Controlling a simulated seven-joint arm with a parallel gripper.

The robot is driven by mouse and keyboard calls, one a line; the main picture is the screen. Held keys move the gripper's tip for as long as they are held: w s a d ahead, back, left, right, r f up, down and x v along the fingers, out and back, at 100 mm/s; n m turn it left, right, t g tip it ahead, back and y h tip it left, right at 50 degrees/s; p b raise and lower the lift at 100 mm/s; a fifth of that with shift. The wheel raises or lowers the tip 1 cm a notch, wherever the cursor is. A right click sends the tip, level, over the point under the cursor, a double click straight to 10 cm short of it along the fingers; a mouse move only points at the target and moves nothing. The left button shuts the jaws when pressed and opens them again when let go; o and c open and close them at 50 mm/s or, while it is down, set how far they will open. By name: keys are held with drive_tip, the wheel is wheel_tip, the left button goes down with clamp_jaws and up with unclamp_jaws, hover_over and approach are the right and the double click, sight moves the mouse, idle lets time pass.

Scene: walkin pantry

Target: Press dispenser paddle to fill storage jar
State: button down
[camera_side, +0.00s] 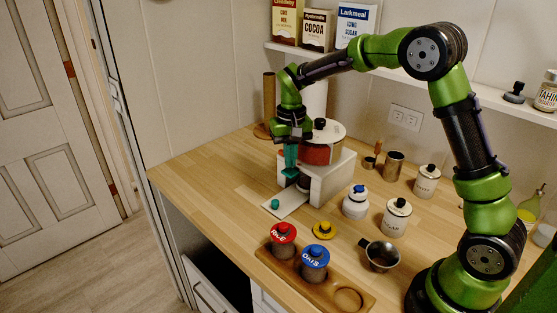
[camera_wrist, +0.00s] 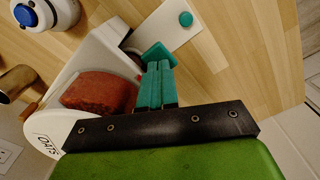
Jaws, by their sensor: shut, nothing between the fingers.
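The dispenser (camera_side: 332,180) is a white stand on the wooden counter, with a red-brown drum and a white, black-knobbed lid on top. It also shows in the wrist view (camera_wrist: 95,45), where its lid reads OATS. A teal paddle (camera_wrist: 158,54) sticks out of its front. My gripper (camera_side: 290,160) is shut and empty, pointing down in front of the dispenser. In the wrist view its teal fingertips (camera_wrist: 157,66) are at the paddle; I cannot tell whether they press it. A dark shape (camera_side: 304,184) sits under the dispenser, mostly hidden; I cannot tell if it is the storage jar.
A white base plate (camera_side: 288,203) with a teal knob lies in front. A wooden tray (camera_side: 326,291) holds red-lidded and blue-lidded jars and has an empty round recess. The counter's left is clear.

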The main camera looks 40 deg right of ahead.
drive_tip(key=shift+f, duration=0.1)
drive_tip(key=shift+f, duration=0.8)
drive_tip(key=shift+s+f, duration=0.1)
drive_tip(key=shift+f, duration=0.25)
idle(2.8)
drive_tip(key=shift+r, duration=1.85)
drive_tip(key=shift+w, duration=0.2)
